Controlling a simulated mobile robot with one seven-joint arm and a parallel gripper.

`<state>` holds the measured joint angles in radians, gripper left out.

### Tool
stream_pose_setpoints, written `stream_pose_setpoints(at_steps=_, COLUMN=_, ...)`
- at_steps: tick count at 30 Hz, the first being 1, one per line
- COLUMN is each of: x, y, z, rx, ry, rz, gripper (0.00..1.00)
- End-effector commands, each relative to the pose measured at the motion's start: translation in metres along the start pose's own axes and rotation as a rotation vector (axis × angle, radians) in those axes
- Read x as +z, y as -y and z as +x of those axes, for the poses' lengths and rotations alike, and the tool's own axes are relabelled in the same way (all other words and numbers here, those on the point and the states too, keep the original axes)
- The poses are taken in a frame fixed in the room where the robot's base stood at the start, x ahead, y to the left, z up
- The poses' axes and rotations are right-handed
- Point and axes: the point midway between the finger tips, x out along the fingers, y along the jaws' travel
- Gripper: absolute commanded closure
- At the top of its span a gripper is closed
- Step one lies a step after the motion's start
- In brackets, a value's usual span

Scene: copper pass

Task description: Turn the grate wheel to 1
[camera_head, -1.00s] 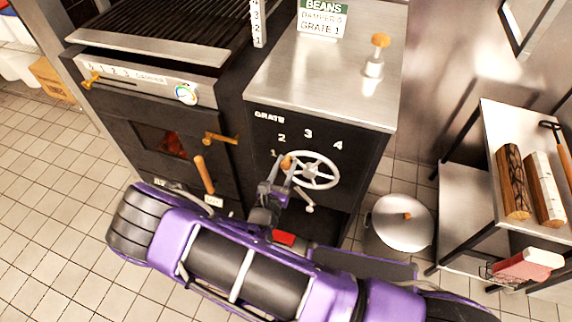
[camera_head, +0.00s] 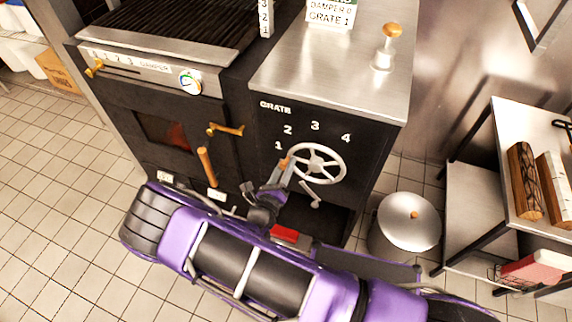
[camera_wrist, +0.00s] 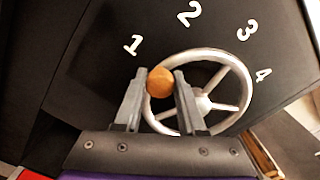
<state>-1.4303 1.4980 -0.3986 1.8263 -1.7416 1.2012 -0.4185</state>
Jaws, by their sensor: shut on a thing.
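The grate wheel (camera_head: 334,152) is a silver spoked handwheel on the black panel under the steel top. White numerals 1 to 4 arc around it, with the 1 (camera_head: 278,145) at its upper left. In the wrist view the wheel (camera_wrist: 243,73) has a wooden knob (camera_wrist: 160,82) on its rim. My gripper (camera_head: 285,165) is at the wheel's left side, shut on the knob; its two fingers (camera_wrist: 158,92) stand either side of it in the wrist view. The knob lies near the 1 (camera_wrist: 132,44), a little below and right of it. A sign (camera_head: 331,14) reads "GRATE 1".
The oven door handle (camera_head: 206,167) is left of my gripper. A lidded pot (camera_head: 405,222) stands on the floor at right, beside a shelf with logs (camera_head: 524,180).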

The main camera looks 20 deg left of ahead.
Motion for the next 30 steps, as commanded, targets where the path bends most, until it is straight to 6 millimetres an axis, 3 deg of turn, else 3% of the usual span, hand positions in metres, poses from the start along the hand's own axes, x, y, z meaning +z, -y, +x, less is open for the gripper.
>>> stream_pose_setpoints(at_steps=20, x=-0.0071, y=-0.0054, z=-0.0018, rx=0.007, ry=-0.006, rz=-0.070, gripper=1.00)
stream_pose_setpoints(at_steps=21, x=-0.0072, y=-0.0054, z=-0.0018, rx=0.007, ry=-0.006, rz=-0.070, gripper=0.55)
stream_pose_setpoints(at_steps=25, x=-0.0066, y=-0.0049, z=-0.0014, rx=0.005, ry=-0.005, rz=-0.069, gripper=0.32)
stream_pose_setpoints(at_steps=30, x=-0.0057, y=-0.0042, z=-0.0008, rx=0.003, ry=-0.003, rz=-0.068, gripper=0.32)
